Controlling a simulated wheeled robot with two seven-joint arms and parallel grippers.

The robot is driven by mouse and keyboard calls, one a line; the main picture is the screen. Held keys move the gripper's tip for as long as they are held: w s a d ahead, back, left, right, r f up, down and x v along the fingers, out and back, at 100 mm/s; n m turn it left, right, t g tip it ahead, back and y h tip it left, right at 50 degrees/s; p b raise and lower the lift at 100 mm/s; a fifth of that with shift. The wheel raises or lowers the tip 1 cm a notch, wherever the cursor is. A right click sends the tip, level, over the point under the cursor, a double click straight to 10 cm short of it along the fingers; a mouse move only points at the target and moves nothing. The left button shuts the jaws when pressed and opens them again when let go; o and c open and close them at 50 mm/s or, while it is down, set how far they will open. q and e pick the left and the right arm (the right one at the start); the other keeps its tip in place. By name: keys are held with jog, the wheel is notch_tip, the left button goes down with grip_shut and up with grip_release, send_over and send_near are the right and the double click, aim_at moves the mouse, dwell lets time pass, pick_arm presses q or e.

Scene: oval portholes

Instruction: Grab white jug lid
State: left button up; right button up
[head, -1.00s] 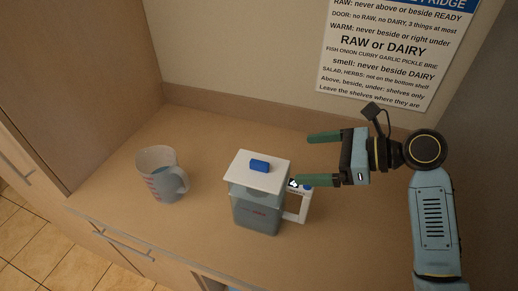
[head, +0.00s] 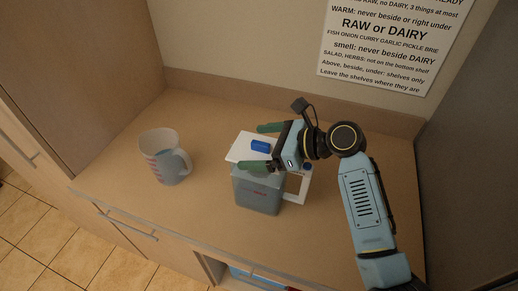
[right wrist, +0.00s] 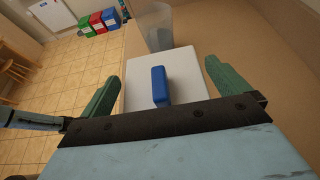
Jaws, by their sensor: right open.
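The white jug lid (head: 243,154) lies on top of the grey see-through jug (head: 258,192), which stands on the counter with its white handle to the right. A blue knob (head: 260,146) sits on the lid. My right gripper (head: 267,147) is open over the lid, its green fingers on either side of the knob and apart from it. In the right wrist view, the lid (right wrist: 185,75) and its upright blue knob (right wrist: 159,85) lie between the open fingers. The far side of the lid is partly hidden by the gripper. My left gripper is not in view.
A clear measuring cup (head: 162,157) with red markings stands to the left on the wooden counter (head: 205,130). A wall with a printed sign (head: 393,45) rises behind. The counter's front edge is close in front of the jug.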

jog(key=c, duration=0.7)
